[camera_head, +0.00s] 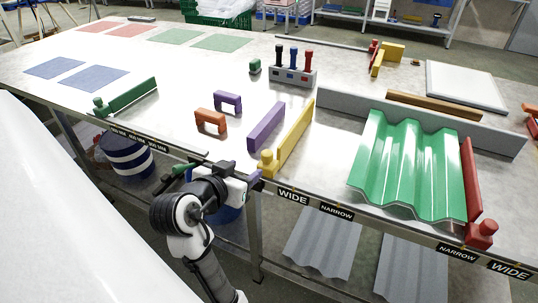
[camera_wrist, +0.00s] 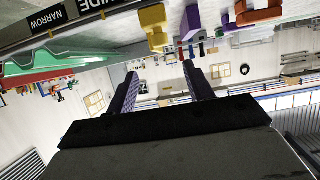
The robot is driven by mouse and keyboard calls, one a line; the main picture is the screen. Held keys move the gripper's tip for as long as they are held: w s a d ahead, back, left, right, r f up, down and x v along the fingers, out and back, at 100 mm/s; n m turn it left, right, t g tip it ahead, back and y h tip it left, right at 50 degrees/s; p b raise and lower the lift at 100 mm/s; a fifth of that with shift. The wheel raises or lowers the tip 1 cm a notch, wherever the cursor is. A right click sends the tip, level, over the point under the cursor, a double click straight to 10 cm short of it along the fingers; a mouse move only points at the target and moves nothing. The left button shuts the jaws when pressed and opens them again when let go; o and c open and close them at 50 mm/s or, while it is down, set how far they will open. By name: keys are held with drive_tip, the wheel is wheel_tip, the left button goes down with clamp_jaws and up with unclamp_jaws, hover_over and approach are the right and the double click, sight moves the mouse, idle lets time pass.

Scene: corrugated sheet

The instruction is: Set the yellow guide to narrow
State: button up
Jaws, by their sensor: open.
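The yellow guide (camera_head: 296,138) is a long upright bar with a knob at its front end, near the table's front edge. Its knob stands a little left of the left WIDE label (camera_head: 293,196); the left NARROW label (camera_head: 336,212) is further right. My gripper (camera_head: 257,181) is at the front edge, just in front and left of the knob, apart from it. In the wrist view, which looks upside down, my gripper (camera_wrist: 158,68) is open and empty, with the yellow guide (camera_wrist: 153,22) beyond the fingertips. The green corrugated sheet (camera_head: 412,165) lies to the right.
A purple bar (camera_head: 266,127) stands close left of the yellow guide. Purple (camera_head: 228,100) and orange (camera_head: 210,121) arches stand further left. A red guide (camera_head: 471,182) is along the sheet's right side. A grey rail (camera_head: 350,105) runs behind the sheet. Bare table lies between yellow guide and sheet.

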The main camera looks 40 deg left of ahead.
sight(265, 156)
drive_tip(key=p+x, duration=0.1)
drive_tip(key=x, duration=1.1)
drive_tip(key=shift+w+a, duration=0.15)
drive_tip(key=shift+w, duration=0.25)
drive_tip(key=shift+c, duration=0.3)
clamp_jaws()
